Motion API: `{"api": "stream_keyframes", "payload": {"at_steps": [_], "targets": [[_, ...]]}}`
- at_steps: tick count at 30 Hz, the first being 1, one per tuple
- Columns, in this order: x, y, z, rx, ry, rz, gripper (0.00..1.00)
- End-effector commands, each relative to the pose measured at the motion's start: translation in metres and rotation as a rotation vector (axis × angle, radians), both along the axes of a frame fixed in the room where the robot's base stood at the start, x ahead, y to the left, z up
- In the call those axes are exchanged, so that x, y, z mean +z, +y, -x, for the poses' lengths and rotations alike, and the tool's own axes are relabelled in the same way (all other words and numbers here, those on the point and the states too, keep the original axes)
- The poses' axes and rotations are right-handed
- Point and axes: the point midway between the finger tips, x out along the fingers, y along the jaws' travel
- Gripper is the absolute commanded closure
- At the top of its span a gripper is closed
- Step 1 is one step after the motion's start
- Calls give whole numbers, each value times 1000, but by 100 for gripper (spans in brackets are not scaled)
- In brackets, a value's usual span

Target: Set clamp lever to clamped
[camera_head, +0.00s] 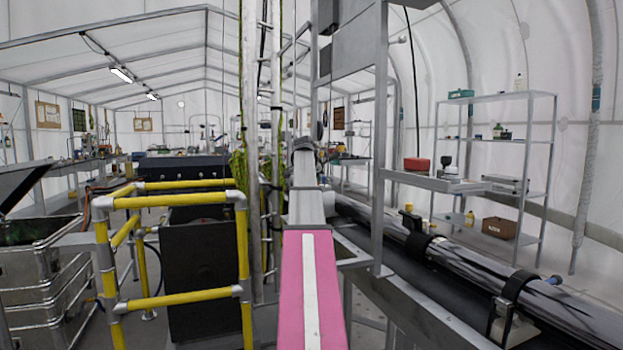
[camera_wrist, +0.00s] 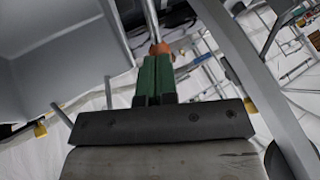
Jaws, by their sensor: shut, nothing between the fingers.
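My gripper (camera_wrist: 158,60) shows in the wrist view as two green fingers side by side, shut with nothing between them. An orange piece (camera_wrist: 160,48) at the end of a thin metal rod (camera_wrist: 152,18) shows right at the fingertips. I cannot tell whether it touches them, or whether it is the clamp lever. In the head view my pink and grey arm reaches straight ahead. The gripper cannot be made out there. No clamp lever can be clearly identified in the head view, so its setting cannot be told.
A yellow railing (camera_head: 190,199) and metal crates (camera_head: 40,265) stand left. A long tube (camera_head: 465,262) with black straps runs along the right. A grey shelf (camera_head: 432,182) holds a red box (camera_head: 417,164). In the wrist view, grey beams flank the fingers closely.

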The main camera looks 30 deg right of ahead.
Motion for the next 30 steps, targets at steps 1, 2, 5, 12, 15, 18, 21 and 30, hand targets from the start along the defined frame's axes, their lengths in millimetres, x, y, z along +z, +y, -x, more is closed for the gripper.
{"api": "stream_keyframes", "payload": {"at_steps": [1, 2, 5, 12, 15, 18, 21, 30], "targets": [[-2, -1, 0, 1, 1, 3, 100], [-3, -2, 0, 0, 1, 3, 100], [-4, -4, 1, 1, 2, 5, 100], [-6, -6, 1, 1, 2, 7, 100], [-6, -6, 1, 1, 2, 7, 100], [-6, -6, 1, 1, 2, 7, 100], [-6, -6, 1, 1, 2, 7, 100], [2, -5, 3, 2, 1, 9, 100]]}}
